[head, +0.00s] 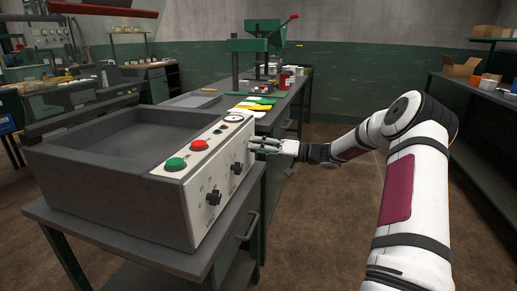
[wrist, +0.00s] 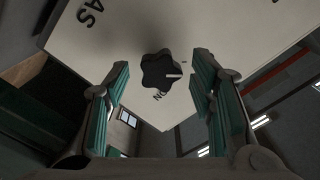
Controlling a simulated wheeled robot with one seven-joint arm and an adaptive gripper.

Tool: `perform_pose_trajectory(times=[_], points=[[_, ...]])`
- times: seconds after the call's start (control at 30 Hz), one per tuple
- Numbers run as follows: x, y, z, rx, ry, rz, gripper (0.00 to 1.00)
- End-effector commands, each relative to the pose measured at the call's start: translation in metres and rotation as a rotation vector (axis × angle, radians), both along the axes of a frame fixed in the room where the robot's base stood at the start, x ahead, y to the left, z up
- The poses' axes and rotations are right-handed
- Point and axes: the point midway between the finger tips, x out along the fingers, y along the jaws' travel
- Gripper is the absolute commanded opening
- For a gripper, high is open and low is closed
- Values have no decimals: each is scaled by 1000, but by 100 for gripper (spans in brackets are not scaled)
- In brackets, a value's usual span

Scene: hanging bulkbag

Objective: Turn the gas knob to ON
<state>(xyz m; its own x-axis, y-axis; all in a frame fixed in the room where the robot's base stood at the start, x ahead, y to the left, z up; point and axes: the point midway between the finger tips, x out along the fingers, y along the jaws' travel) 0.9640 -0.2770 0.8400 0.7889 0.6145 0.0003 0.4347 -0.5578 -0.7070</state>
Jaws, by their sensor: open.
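The gas knob (wrist: 158,70) is dark and lobed, with a white pointer mark toward the right in the wrist view. It sits on a pale panel (wrist: 140,30) with partly visible "GAS" lettering and an upside-down "ON" beside the knob. My gripper (wrist: 159,66) is open, with one teal-padded finger on each side of the knob and visible gaps. I cannot tell how deep the fingertips are around it. In the head view my gripper (head: 255,143) is at the far end of the panel front (head: 222,178) and hides the knob there.
Two other black knobs (head: 214,197) (head: 237,168) are on the same panel front, nearer the camera. A green button (head: 175,164), a red button (head: 199,145) and a gauge (head: 234,118) are on top. A long bench (head: 285,110) stands behind. The floor to the right is clear.

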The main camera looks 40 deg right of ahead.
Motion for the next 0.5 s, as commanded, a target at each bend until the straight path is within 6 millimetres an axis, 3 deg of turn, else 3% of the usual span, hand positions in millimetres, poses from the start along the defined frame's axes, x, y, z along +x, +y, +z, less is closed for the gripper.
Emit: perform_pose_trajectory(times=[0.07,0.3,0.5], points=[[0,0,0,0,0,0,50],[0,0,0,0,0,0,2],[0,0,0,4,4,1,2]])
